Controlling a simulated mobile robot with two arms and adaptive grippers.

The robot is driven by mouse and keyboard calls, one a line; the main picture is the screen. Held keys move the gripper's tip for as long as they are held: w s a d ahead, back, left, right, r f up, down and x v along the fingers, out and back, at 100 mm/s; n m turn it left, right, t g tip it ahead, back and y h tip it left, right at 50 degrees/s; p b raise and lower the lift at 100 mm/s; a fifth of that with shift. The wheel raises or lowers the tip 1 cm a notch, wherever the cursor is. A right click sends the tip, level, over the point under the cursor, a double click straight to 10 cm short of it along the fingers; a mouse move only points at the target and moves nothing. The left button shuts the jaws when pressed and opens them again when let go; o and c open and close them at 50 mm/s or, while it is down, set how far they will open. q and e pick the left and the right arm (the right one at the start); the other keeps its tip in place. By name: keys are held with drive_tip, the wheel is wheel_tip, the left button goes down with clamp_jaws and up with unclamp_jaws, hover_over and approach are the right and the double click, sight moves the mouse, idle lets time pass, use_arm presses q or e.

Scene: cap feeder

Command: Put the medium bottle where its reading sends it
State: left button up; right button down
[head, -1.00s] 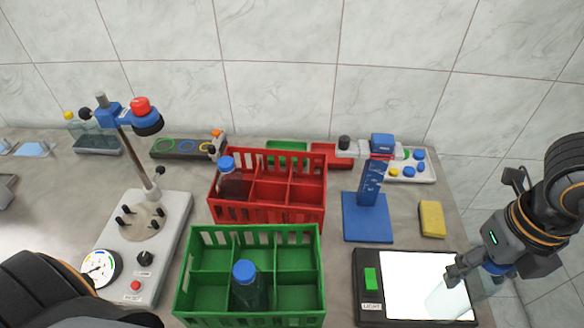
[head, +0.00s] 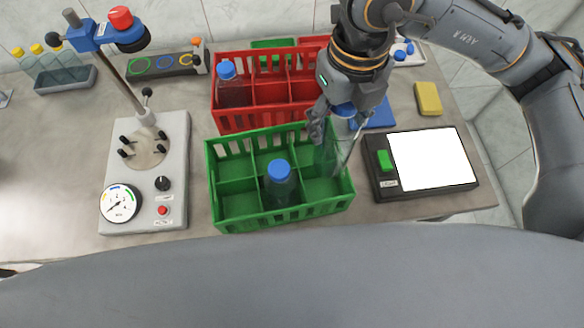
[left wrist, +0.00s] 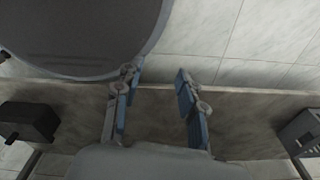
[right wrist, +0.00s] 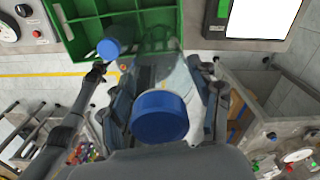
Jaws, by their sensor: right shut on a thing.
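My right gripper (head: 335,122) is shut on a clear, blue-capped bottle (head: 340,150), probably the medium one. It holds it slightly tilted at the back right of the green crate (head: 232,217). I cannot tell whether its base is inside that compartment. In the right wrist view the held bottle's blue cap (right wrist: 160,116) is between the fingers, and its clear body reaches over the green crate (right wrist: 82,32). Another blue-capped bottle (head: 279,188) stands in the green crate's front middle compartment. My left gripper (left wrist: 155,105) is open and empty in the left wrist view.
A red crate (head: 245,118) behind holds a blue-capped bottle (head: 232,88) at back left. A lit panel (head: 430,160) with a green button lies right. A gauge stand (head: 150,195) is left. Yellow-capped bottles (head: 60,68) and a yellow block (head: 428,98) stand farther back.

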sight(332, 160)
wheel_tip(332, 160, down, 4)
drive_tip(key=shift+s+d+r, duration=0.1)
drive_tip(key=shift+d+r, duration=0.05)
drive_tip(key=shift+r, duration=0.1)
wheel_tip(332, 160, down, 10)
drive_tip(key=shift+r+p, duration=0.15)
drive_tip(key=shift+p, duration=0.3)
use_arm(q)
drive_tip(key=shift+w+r+p, duration=0.3)
drive_tip(key=shift+r+p, duration=0.05)
drive_tip(key=shift+r, duration=0.5)
use_arm(e)
wheel_tip(332, 160, down, 5)
drive_tip(key=shift+r, duration=0.15)
drive_tip(key=shift+f, duration=0.2)
drive_tip(key=shift+c, duration=1.5)
unclamp_jaws()
use_arm(q)
drive_tip(key=shift+d+f, duration=0.1)
drive_tip(key=shift+f, duration=0.05)
